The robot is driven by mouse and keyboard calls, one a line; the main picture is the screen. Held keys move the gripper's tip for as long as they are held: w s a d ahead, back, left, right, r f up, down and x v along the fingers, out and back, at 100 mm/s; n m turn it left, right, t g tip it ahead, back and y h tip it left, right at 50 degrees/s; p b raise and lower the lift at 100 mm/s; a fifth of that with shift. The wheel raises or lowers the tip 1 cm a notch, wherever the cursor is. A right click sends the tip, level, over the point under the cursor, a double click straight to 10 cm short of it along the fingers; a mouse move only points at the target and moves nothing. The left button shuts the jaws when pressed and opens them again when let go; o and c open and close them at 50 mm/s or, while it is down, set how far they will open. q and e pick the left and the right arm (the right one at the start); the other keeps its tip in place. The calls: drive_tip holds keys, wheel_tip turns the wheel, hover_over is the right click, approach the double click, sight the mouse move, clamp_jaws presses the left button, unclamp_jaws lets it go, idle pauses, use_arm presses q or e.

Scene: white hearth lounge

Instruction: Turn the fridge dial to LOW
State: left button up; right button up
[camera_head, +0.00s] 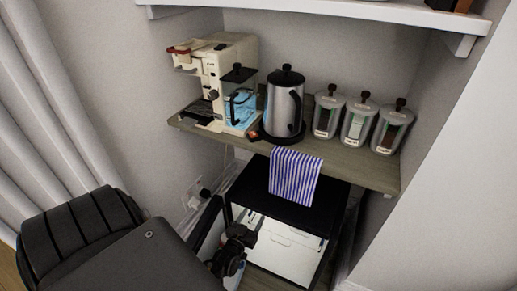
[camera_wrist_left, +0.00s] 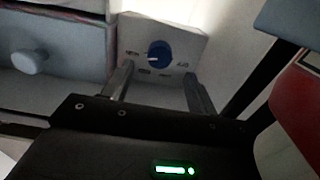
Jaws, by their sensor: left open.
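The fridge (camera_head: 268,205) is a black box under the wooden shelf, with its front open and white drawers (camera_head: 287,248) showing inside. In the left wrist view the dial (camera_wrist_left: 160,54) is a round blue knob on a pale panel (camera_wrist_left: 187,41) inside the fridge. Its white mark points left in that picture. Small labels surround it, too blurred to read. My left gripper (camera_head: 246,238) is at the left of the fridge opening. In the wrist view its open fingers (camera_wrist_left: 158,76) stand either side below the dial, apparently not touching it. The head view hides the dial.
A coffee machine (camera_head: 228,60), kettle (camera_head: 284,102) and several jars (camera_head: 357,122) stand above.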

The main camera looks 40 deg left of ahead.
use_arm(q)
drive_tip(key=x, duration=0.5)
drive_tip(key=shift+w+a, duration=0.15)
drive_tip(key=shift+w, duration=0.2)
drive_tip(key=c, duration=1)
use_arm(e)
drive_tip(key=shift+w+a+r, duration=0.3)
drive_tip(key=shift+w+r, duration=0.15)
drive_tip(key=shift+r, duration=0.2)
